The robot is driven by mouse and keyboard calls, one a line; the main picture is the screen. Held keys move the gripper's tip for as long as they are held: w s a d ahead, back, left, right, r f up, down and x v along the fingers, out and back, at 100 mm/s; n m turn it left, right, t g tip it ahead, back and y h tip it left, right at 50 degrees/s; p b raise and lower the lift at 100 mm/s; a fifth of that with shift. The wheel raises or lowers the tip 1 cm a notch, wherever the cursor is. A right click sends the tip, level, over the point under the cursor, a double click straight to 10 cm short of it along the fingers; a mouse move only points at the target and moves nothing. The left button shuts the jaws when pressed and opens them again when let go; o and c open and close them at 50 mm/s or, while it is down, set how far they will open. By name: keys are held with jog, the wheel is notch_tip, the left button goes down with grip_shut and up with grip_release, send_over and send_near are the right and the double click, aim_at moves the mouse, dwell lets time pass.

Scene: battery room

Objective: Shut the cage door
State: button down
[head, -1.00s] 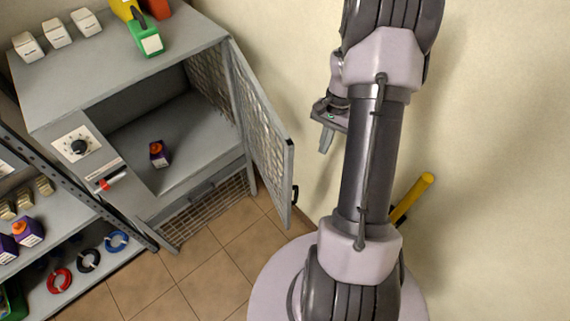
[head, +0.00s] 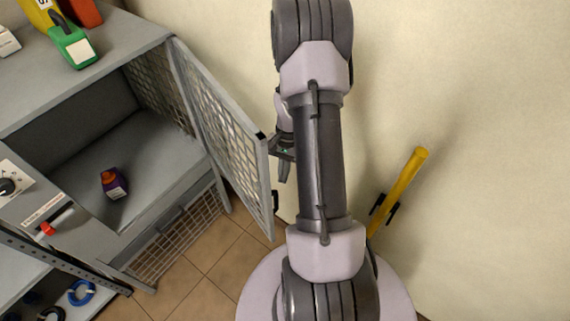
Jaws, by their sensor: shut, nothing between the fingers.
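The cage door (head: 226,132) is a grey-framed mesh panel, hinged at the right side of the grey cabinet (head: 75,231). It stands wide open, swung out toward me, with a black handle (head: 275,201) on its free edge. Inside the cabinet sits a purple battery with an orange top (head: 114,183). My gripper (head: 284,172) is shut and empty. It shows just right of the door's free edge, partly hidden behind my arm. I cannot tell whether it touches the door.
A yellow post (head: 402,187) stands by the wall at the right. Green (head: 73,43) and orange-red things stand on the cabinet top. A shelf with coloured rings (head: 81,292) is at lower left. Tiled floor (head: 204,272) is clear below the door.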

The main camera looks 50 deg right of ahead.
jog(key=shift+s+a+r+b, duration=0.15)
jog(key=shift+s+a, duration=0.1)
jog(key=shift+a, duration=0.55)
jog(key=shift+s+a+r+b, duration=0.15)
jog(key=shift+s+a, duration=0.1)
jog(key=shift+a, duration=0.55)
jog(key=shift+f, duration=0.1)
